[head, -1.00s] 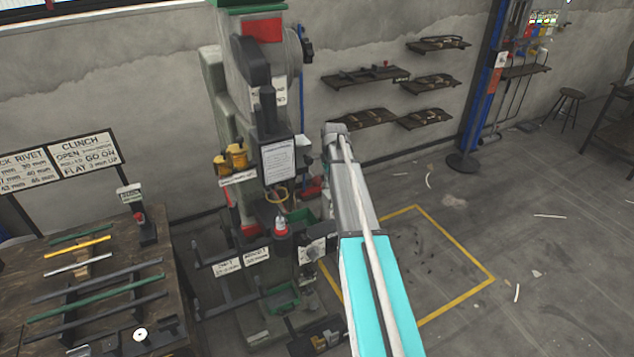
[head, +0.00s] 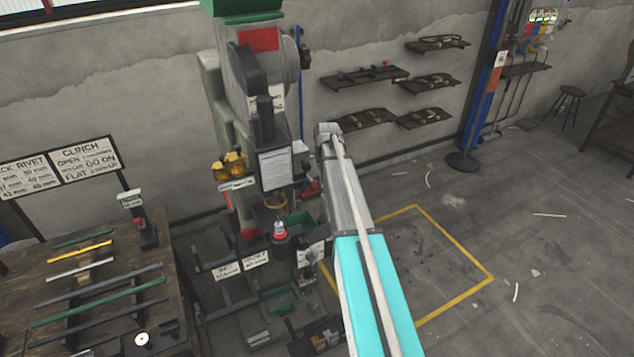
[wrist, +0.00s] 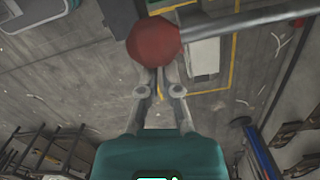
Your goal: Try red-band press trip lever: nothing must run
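The press with a red band (head: 258,40) stands at centre left in the head view. A red ball knob (wrist: 153,40) on a grey lever rod (wrist: 240,22) is large in the wrist view. The rod runs from the knob to the upper right. My gripper (wrist: 158,75) has its fingers close together, and the knob hides their tips. I cannot tell whether they touch the knob. My forearm hides the gripper in the head view. The lever cannot be made out for certain there.
A bench (head: 185,265) with several bars stands at the left. A CLINCH sign (head: 86,160) is behind it. Wall shelves (head: 365,75) and a blue post (head: 485,80) are right of the press. A yellow-outlined floor area (head: 455,245) lies right of my arm.

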